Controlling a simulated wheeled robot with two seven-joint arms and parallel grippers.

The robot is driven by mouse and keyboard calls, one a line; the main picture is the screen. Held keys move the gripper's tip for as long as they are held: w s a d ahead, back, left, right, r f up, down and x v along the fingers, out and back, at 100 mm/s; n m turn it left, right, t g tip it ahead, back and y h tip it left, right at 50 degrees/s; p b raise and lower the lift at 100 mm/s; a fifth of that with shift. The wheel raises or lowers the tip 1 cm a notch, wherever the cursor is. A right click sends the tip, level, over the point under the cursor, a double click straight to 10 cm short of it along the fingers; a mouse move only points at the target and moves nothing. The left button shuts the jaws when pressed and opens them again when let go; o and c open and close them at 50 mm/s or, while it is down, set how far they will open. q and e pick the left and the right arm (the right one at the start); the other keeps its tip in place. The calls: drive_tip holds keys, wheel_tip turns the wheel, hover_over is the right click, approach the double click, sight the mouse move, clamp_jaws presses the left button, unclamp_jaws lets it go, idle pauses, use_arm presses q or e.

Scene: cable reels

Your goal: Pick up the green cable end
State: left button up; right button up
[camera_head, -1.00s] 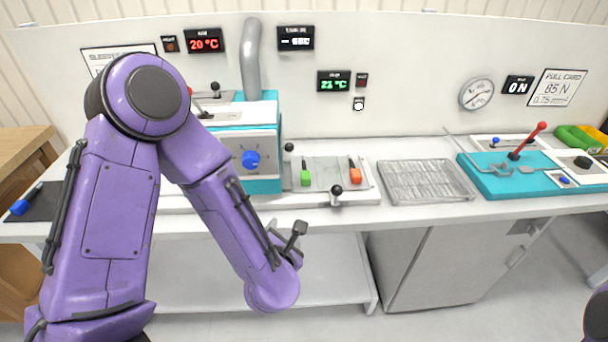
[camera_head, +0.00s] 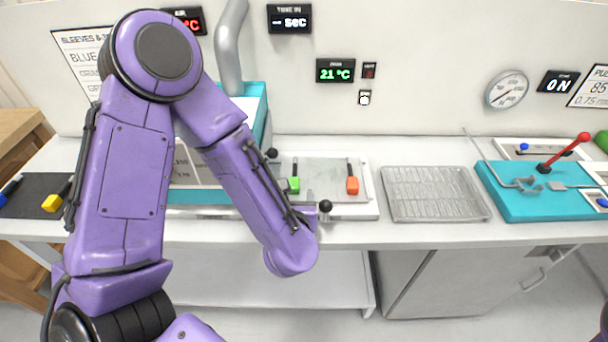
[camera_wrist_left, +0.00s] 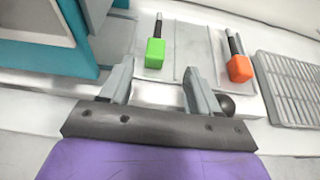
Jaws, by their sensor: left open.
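The green cable end (camera_head: 294,185) lies on the pale tray beside the teal machine, its dark cable stub pointing to the back. It also shows in the left wrist view (camera_wrist_left: 155,54), ahead of my left gripper (camera_wrist_left: 152,84) and between the lines of its fingers. The left gripper is open and empty, apart from the green end. In the head view my left forearm hides most of this gripper. An orange cable end (camera_head: 352,186) lies to the right on the same tray; it is beyond the right finger in the wrist view (camera_wrist_left: 240,68). My right gripper is not seen.
The teal machine (camera_head: 252,103) stands left of the green end. A black ball knob (camera_head: 325,206) sits at the tray's front edge, close to the right finger. A wire rack (camera_head: 433,194) and a teal fixture (camera_head: 515,203) are farther right.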

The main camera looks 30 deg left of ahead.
sight(294, 182)
use_arm(q)
drive_tip(key=shift+w+a+f+b, duration=0.5)
drive_tip(key=shift+w+a+f, duration=0.05)
drive_tip(key=shift+w+f, duration=0.05)
drive_tip(key=shift+w+a+r+p, duration=0.15)
drive_tip(key=shift+a+r+p, duration=0.15)
drive_tip(key=shift+p, duration=0.4)
drive_tip(key=p+x, duration=0.2)
drive_tip(key=x, duration=0.4)
drive_tip(key=shift+w+f+p, duration=0.2)
drive_tip(key=shift+w+p, duration=0.05)
drive_tip(key=shift+p, duration=0.05)
drive_tip(key=shift+c, duration=0.6)
drive_tip(key=c, duration=1)
use_arm(e)
drive_tip(key=shift+s+r, duration=0.2)
drive_tip(key=shift+r, duration=0.4)
drive_tip(key=shift+s+r, duration=0.15)
drive_tip(key=shift+r, duration=0.4)
